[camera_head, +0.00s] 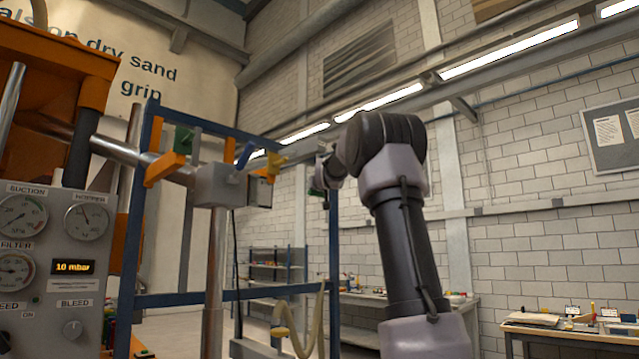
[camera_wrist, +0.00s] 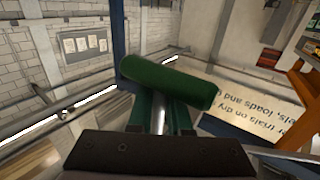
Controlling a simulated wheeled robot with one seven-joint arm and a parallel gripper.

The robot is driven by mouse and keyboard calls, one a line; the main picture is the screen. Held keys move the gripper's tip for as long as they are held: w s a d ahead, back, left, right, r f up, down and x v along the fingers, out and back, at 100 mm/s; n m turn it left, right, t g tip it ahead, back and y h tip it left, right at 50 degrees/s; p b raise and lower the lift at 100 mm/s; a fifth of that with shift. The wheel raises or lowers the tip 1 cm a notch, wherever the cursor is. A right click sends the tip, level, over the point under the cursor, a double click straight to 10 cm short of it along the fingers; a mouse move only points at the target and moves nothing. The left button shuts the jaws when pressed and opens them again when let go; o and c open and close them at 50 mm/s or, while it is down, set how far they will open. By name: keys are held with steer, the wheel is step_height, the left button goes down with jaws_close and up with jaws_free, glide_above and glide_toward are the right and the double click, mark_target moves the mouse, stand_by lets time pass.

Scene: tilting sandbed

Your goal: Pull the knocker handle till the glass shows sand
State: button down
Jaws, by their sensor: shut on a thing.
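The knocker handle is a green, round bar (camera_wrist: 168,80) lying crosswise at the fingertips in the wrist view. My gripper (camera_wrist: 160,112) is shut on it, with a pale rod showing between the fingers. In the head view my gripper (camera_head: 322,178) is at the end of my raised arm, right of the grey valve block and beside a blue frame post. Only a small green patch shows there, and my wrist hides most of the handle. I cannot make out the sight glass or any sand in it in either view.
A blue frame (camera_head: 180,297) and a grey block (camera_head: 215,186) with yellow and blue levers stand left of my gripper. A gauge panel (camera_head: 45,270) at far left reads 10 mbar. A hose (camera_head: 310,325) hangs below. A bench (camera_head: 570,338) is at far right.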

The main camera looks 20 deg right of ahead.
steer(key=shift+w+f, duration=0.1)
steer(key=shift+f, duration=0.25)
steer(key=c, duration=0.9)
jaws_free()
steer(key=shift+o, duration=0.2)
steer(key=v, duration=1.1)
steer(key=shift+r, duration=0.15)
